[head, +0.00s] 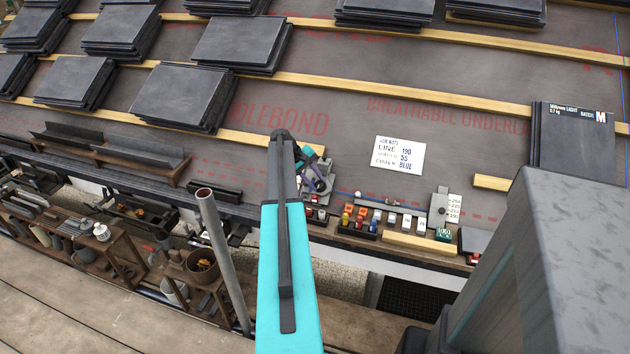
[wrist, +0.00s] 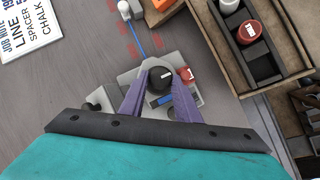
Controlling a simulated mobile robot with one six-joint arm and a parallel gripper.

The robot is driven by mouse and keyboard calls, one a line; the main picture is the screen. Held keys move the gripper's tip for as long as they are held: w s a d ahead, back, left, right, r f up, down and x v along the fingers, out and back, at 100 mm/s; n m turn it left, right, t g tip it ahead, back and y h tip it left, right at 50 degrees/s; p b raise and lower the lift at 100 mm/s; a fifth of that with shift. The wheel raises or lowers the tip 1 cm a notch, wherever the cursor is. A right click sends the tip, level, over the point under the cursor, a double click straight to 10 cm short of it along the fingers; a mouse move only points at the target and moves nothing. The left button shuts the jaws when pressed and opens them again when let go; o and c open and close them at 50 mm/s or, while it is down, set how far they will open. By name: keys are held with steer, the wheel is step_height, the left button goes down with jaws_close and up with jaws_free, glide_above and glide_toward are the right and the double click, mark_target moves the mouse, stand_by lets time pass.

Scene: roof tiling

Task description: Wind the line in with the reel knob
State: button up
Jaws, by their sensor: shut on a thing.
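The reel knob (wrist: 160,81) is a round black knob with a white mark, on a grey reel body (wrist: 126,76) in the wrist view. My gripper (wrist: 163,76) has its two purple fingers shut on opposite sides of the knob. A blue line (wrist: 136,37) runs from the reel to a small white and blue piece (wrist: 124,9). In the head view my gripper (head: 318,172) is down at the grey reel near the roof's lower edge. My arm and fingers hide part of the reel there.
A white job note (head: 398,154) reading LINE 190, SPACER 55, CHALK BLUE lies right of the reel. A rack of coloured chalk bottles (head: 362,219) and a grey gauge (head: 438,208) stand nearby. Slate stacks (head: 184,97) and wooden battens (head: 400,93) cover the roof above.

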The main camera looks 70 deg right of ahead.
mark_target(316, 185)
steer(key=m, duration=0.1)
steer(key=m+t+y, duration=0.1)
steer(key=m+t+p, duration=0.1)
steer(key=m, duration=0.1)
steer(key=shift+s+d+r+y, duration=0.15)
steer(key=shift+s+d+y, duration=0.05)
steer(key=shift+s+y, duration=0.1)
steer(key=m+t, duration=0.1)
steer(key=m, duration=0.1)
steer(key=m+t+y, duration=0.1)
steer(key=m, duration=0.1)
steer(key=shift+s+p, duration=0.3)
steer(key=shift+p, duration=0.05)
steer(key=shift+t, duration=0.3)
steer(key=o, duration=1)
steer(key=shift+o, duration=0.2)
steer(key=shift+d, duration=0.1)
steer(key=shift+w+r, duration=0.1)
steer(key=shift+r, duration=0.05)
step_height(316, 185, up, 13)
steer(key=w, duration=0.1)
steer(key=shift+a+r, duration=0.2)
steer(key=shift+a, duration=0.2)
